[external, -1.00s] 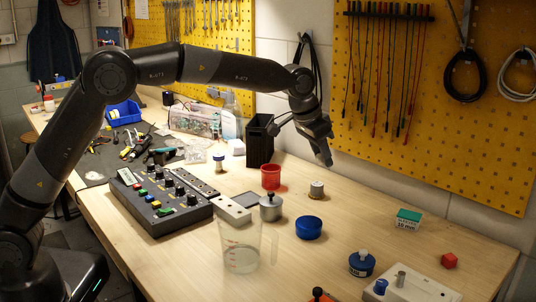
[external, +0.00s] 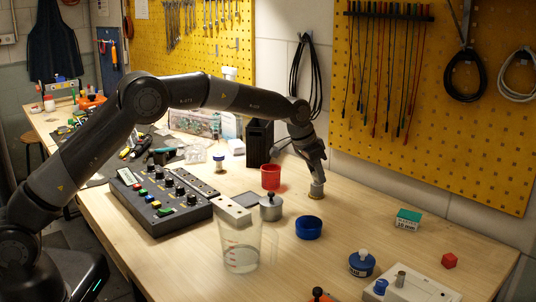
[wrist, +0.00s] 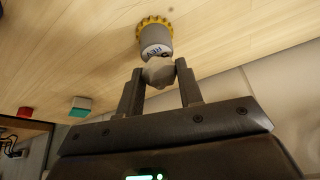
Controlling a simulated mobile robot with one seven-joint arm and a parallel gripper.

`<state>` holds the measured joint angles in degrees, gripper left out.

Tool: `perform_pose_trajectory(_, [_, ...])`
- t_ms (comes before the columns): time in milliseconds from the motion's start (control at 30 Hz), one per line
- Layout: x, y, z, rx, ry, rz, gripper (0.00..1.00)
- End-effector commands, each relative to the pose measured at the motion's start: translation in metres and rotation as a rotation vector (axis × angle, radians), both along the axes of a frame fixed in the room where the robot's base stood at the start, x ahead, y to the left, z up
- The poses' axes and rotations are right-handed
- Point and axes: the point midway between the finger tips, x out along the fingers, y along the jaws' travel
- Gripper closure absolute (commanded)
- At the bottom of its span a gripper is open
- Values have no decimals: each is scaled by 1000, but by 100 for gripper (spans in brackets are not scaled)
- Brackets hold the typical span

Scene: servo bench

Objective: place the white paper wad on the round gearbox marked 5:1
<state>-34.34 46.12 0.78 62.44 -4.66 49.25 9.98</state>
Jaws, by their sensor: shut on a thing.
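My gripper (wrist: 160,66) is shut on a pale, lumpy thing that looks like the white paper wad (wrist: 158,74). The wad sits against the end of a grey cylinder with a yellow toothed base (wrist: 155,32), which stands on the bench. In the external view my gripper (external: 317,182) points down over this cylinder and hides the wad. A silver round part with a knob (external: 271,208) stands to the left. A round blue part with a white label and a pale top (external: 361,264) stands at the front right. I cannot read a 5:1 mark on either.
A red cup (external: 271,177), a blue dish (external: 308,228) and a clear measuring jug (external: 241,250) stand nearby. A green and white box (external: 408,219) and red cube (external: 449,261) are to the right. The bench between dish and box is clear.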

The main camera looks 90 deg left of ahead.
Motion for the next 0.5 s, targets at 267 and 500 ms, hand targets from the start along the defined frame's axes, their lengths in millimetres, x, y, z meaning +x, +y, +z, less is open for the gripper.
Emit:
perform_pose_trajectory(267, [0, 0, -5, 0, -1, 0, 87])
perform_pose_trajectory(500, [0, 0, -8, 0, -1, 0, 58])
